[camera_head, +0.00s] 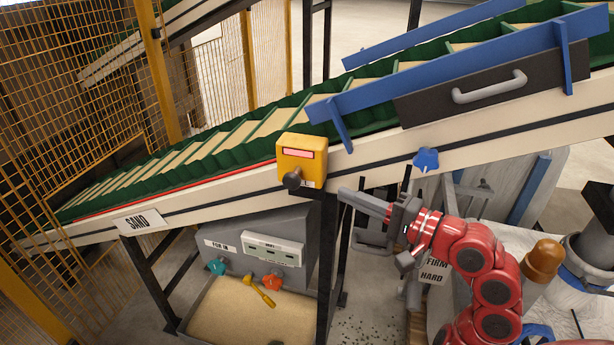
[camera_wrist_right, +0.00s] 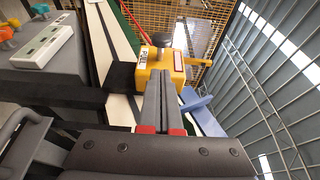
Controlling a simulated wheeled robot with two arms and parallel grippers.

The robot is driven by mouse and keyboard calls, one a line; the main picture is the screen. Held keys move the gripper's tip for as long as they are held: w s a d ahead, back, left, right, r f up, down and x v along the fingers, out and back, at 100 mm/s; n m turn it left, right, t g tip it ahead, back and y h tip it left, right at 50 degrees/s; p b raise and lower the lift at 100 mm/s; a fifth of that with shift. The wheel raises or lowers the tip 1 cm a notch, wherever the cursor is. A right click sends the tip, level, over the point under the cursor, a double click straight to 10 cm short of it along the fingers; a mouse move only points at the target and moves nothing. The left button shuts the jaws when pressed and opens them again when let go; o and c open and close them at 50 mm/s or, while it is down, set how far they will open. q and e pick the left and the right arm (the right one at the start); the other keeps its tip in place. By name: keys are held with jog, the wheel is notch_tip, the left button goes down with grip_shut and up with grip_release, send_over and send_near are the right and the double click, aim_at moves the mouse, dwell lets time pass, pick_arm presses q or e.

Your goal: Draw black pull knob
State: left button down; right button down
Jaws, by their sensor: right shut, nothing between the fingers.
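The black pull knob (camera_head: 292,180) sticks out of the front of a yellow box (camera_head: 302,152) mounted on the conveyor's side rail. In the right wrist view the knob (camera_wrist_right: 162,40) stands out past the far side of the yellow box (camera_wrist_right: 158,70), beside a label reading PULL. My right gripper (camera_head: 343,194) is just right of the box and knob, apart from the knob in the head view. Its fingers (camera_wrist_right: 167,74) are shut, empty and point toward the yellow box. My left gripper is not in view.
A sloping conveyor with green belt and cream side rail (camera_head: 480,150) runs behind. A blue star knob (camera_head: 427,159) sits on the rail, right of the box. A black post (camera_head: 326,240) stands below the box. A grey control box (camera_head: 270,225) and sand tray are lower left.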

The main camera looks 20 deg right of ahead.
aim_at(309, 179)
jog(key=b+x, duration=0.2)
jog(key=x, duration=0.6)
jog(key=shift+w+a+f, duration=0.15)
jog(key=shift+w, duration=0.1)
jog(key=shift+w+a, duration=0.4)
jog(key=shift+w, duration=0.2)
jog(key=shift+d, duration=0.1)
